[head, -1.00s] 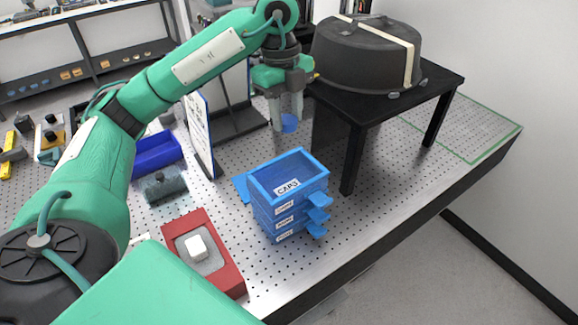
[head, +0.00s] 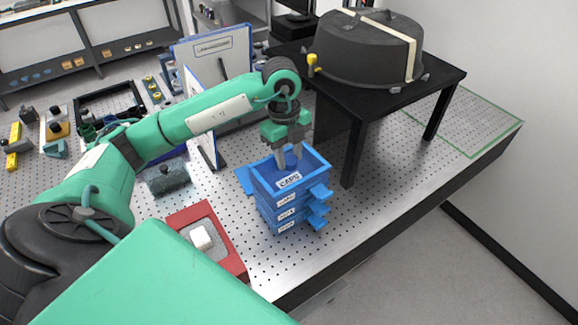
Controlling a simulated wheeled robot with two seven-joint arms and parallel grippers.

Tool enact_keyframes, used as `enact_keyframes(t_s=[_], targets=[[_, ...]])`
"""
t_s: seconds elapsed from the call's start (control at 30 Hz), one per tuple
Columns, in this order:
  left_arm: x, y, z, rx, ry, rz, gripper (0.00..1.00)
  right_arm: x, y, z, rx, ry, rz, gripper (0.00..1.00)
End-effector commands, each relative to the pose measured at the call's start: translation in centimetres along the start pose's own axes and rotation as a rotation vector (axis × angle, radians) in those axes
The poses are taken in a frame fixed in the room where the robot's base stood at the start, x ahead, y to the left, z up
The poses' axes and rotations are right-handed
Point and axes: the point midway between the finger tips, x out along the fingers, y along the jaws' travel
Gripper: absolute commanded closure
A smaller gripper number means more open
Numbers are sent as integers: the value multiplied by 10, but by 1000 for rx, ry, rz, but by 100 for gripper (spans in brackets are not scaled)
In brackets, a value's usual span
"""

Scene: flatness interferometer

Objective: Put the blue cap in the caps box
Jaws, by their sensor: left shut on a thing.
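The caps box (head: 264,184) is the blue open tray marked CAPS, at the top of a stack of blue trays on the perforated metal table. My left gripper (head: 289,166) points down over the caps box, with its fingertips lowered inside the box opening. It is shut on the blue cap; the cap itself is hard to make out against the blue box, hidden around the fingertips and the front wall. My right gripper is not in view.
A black side table (head: 358,122) with a dark strapped dome (head: 362,50) stands behind right of the stack. White panels (head: 222,60) stand behind my left arm.

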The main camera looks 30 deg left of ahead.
Motion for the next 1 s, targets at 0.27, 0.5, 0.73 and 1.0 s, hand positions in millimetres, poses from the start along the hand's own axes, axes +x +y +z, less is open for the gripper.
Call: enact_keyframes(t_s=[0.27, 0.5, 0.73, 1.0], targets=[[24, 0, 3, 0, 1, 1, 85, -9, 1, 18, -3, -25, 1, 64], [54, 0, 6, 0, 1, 2, 85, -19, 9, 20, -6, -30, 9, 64], [57, 0, 7, 1, 0, 0, 85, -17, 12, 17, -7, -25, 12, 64], [60, 0, 7, 0, 0, 0, 43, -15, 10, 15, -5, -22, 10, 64]])
